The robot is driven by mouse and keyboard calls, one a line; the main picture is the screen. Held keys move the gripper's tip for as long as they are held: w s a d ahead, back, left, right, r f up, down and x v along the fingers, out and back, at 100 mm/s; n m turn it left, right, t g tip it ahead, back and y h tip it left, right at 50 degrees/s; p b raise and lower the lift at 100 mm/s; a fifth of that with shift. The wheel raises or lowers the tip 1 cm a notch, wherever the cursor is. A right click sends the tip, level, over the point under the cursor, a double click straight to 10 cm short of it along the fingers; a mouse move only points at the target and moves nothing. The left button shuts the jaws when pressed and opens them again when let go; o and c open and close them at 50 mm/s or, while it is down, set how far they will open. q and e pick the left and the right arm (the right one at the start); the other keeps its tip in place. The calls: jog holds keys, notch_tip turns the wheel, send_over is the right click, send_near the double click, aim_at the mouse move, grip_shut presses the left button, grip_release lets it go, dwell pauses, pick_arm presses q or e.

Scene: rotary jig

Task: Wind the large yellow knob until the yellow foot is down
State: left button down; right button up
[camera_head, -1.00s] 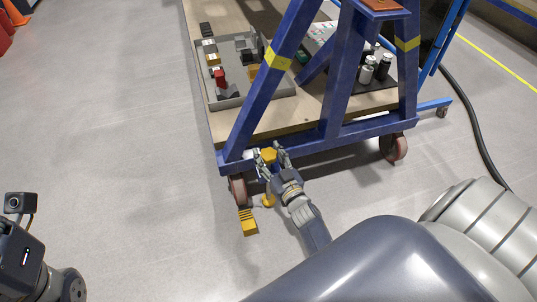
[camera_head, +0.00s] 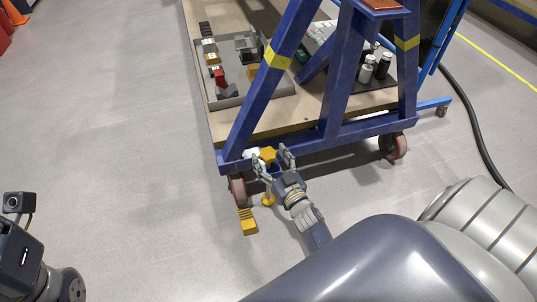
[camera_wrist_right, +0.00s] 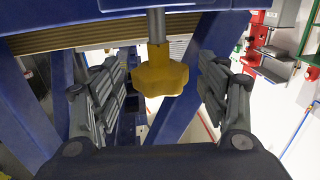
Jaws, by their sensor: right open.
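The large yellow knob (camera_head: 267,155) sits at the lower front corner of the blue frame. In the right wrist view the knob (camera_wrist_right: 161,75) is lobed and hangs on a grey rod. My right gripper (camera_head: 273,158) is open, with one finger on each side of the knob. In the right wrist view a gap shows between the knob and both fingers (camera_wrist_right: 161,92). The yellow foot (camera_head: 268,200) is a small round pad below the knob, close to the floor. I cannot tell whether it touches the floor. My left gripper's fingers are out of view.
A red caster (camera_head: 238,190) stands beside the foot, with a yellow striped pedal (camera_head: 248,222) in front of it. Another caster (camera_head: 393,146) is at the right. A grey tray (camera_head: 235,100) of parts lies on the wooden deck (camera_head: 270,122).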

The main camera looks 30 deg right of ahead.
jog(key=s+a, duration=0.1)
jog(key=s, duration=0.9)
jog(key=shift+s, duration=0.2)
jog(key=shift+a, duration=0.1)
